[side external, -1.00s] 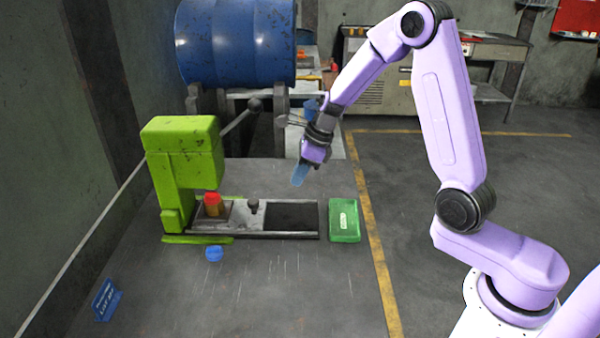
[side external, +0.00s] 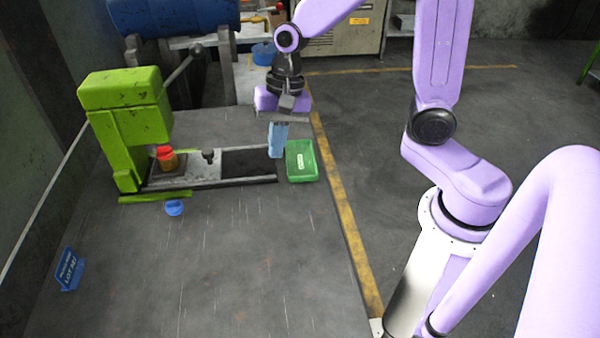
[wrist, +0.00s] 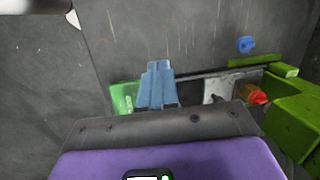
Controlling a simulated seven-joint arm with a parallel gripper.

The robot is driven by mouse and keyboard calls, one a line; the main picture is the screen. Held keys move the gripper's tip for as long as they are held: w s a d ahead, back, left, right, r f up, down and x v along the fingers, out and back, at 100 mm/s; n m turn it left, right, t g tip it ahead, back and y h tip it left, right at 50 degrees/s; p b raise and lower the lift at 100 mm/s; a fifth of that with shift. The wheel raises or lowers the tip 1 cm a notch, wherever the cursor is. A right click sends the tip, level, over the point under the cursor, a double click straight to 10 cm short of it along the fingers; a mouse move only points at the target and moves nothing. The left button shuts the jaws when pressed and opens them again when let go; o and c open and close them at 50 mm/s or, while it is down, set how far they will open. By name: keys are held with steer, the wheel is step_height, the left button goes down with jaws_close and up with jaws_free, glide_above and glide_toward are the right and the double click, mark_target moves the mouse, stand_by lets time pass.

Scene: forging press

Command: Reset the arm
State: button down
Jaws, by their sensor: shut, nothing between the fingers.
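My gripper (side external: 277,152) points down with its light blue fingers together and nothing between them. In the side external view it shows just left of the green tray (side external: 301,161), over the right end of the press's slide; I cannot tell its exact height. The wrist view also shows the shut fingers (wrist: 158,70), with the green tray (wrist: 124,97) to their left. The lime green press (side external: 128,125) stands at the left, with its grey slide (side external: 225,178) reaching right. A red-topped, orange-yellow piece (side external: 167,158) stands on the slide by the press.
A small blue round part (side external: 174,208) lies on the table in front of the press. A blue sign (side external: 70,269) stands at the table's left front. The press's lever (side external: 182,68) rises behind it. A blue drum (side external: 175,15) is at the back. The table's front is clear.

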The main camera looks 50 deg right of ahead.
steer(key=s+d+r+n+h, duration=0.1)
steer(key=s+d+n, duration=0.1)
steer(key=s+n, duration=0.7)
steer(key=s+d+r+n+h, duration=0.1)
steer(key=s+d+n, duration=0.2)
steer(key=s+n, duration=0.7)
steer(key=shift+s+d+n, duration=0.15)
steer(key=shift+d+n, duration=0.15)
steer(key=shift+n, duration=0.4)
